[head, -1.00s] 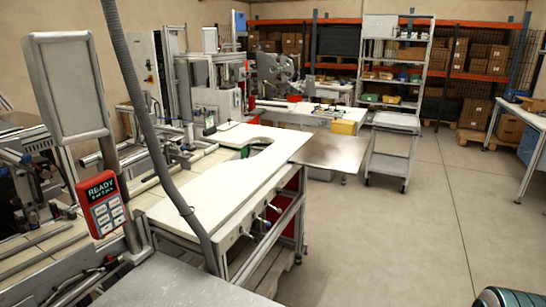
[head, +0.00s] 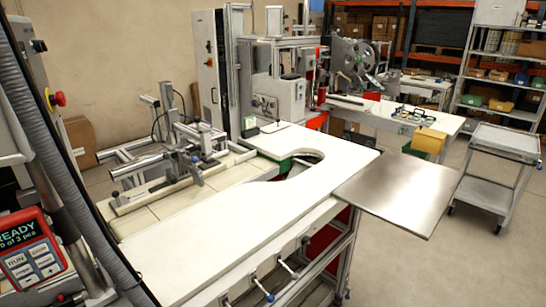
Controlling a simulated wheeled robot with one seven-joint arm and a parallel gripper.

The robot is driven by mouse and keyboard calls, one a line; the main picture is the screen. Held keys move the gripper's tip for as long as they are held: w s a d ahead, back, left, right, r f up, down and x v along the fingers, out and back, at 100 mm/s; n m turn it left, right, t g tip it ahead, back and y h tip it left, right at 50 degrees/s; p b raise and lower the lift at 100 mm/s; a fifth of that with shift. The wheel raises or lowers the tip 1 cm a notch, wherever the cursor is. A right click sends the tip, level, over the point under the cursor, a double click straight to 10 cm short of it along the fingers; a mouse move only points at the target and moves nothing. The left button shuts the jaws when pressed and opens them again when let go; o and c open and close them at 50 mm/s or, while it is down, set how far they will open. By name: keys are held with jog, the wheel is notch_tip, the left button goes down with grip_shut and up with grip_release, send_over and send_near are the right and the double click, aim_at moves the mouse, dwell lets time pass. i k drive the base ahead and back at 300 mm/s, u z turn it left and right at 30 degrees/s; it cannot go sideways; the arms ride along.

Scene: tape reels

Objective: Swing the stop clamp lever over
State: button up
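A metal clamp fixture (head: 190,150) with rails and small handles stands on the left part of the white-topped bench (head: 215,235). I cannot tell for sure which part of it is the stop clamp lever. A thin upright handle (head: 194,168) shows at its near side. Several short lever-like handles (head: 262,287) stick out below the bench's front edge. My gripper is not in view.
A red control box (head: 30,250) reading "READY" and a grey hose (head: 75,180) stand close at the left. A metal plate (head: 400,190) juts out from the bench's right end. A grey cart (head: 497,170) stands beyond it. Floor at the lower right is clear.

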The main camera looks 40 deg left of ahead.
aim_at(173, 180)
jog(key=i, duration=1.05)
jog(key=u, duration=2.7)
jog(key=i, duration=0.9)
jog(key=u, duration=1)
